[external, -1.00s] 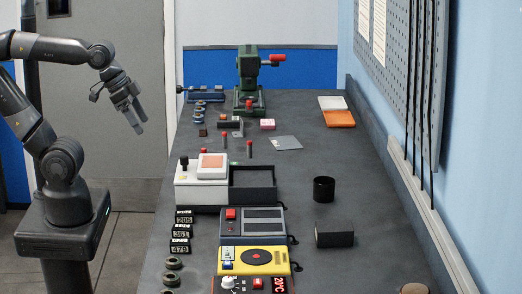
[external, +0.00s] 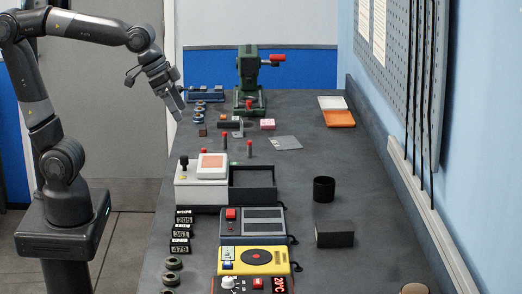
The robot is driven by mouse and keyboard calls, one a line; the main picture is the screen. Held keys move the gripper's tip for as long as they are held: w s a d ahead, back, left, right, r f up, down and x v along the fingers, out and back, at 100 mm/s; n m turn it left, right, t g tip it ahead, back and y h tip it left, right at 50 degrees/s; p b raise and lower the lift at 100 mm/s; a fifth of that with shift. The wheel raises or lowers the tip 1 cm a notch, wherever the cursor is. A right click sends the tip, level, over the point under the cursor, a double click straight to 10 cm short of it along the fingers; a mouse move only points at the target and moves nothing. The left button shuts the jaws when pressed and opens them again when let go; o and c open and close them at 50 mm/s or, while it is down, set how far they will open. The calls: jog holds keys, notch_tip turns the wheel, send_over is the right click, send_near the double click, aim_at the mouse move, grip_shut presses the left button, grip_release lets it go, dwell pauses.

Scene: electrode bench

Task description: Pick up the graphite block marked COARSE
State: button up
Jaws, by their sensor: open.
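No marking reading COARSE is legible in the external view, so I cannot tell which piece is the graphite block. A dark rectangular block (external: 334,234) lies on the right half of the bench. A small dark brownish block (external: 203,131) lies near the bench's left edge, toward the back. My gripper (external: 178,114) is open and points down at the bench's left edge, left of the small block and apart from it. Nothing shows between its fingers.
A green press-like machine (external: 249,80) stands at the back. A white device (external: 202,180) with an adjoining black tray (external: 252,184) stands mid-bench. A black cup (external: 324,189) stands to the right. Red-topped posts (external: 224,141) rise near the small block. The centre-right surface is mostly clear.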

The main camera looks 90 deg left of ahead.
jog(key=w+d, duration=0.3)
jog(key=w, duration=0.7)
send_near(334, 225)
jog(key=shift+g, duration=0.4)
jog(key=x, duration=0.5)
jog(key=shift+w+d+f, duration=0.15)
jog(key=shift+d+f, duration=0.05)
jog(key=shift+d, duration=0.2)
jog(key=x, duration=0.5)
jog(key=shift+w+a, duration=0.3)
jog(key=shift+r, duration=0.15)
jog(key=c, duration=1.4)
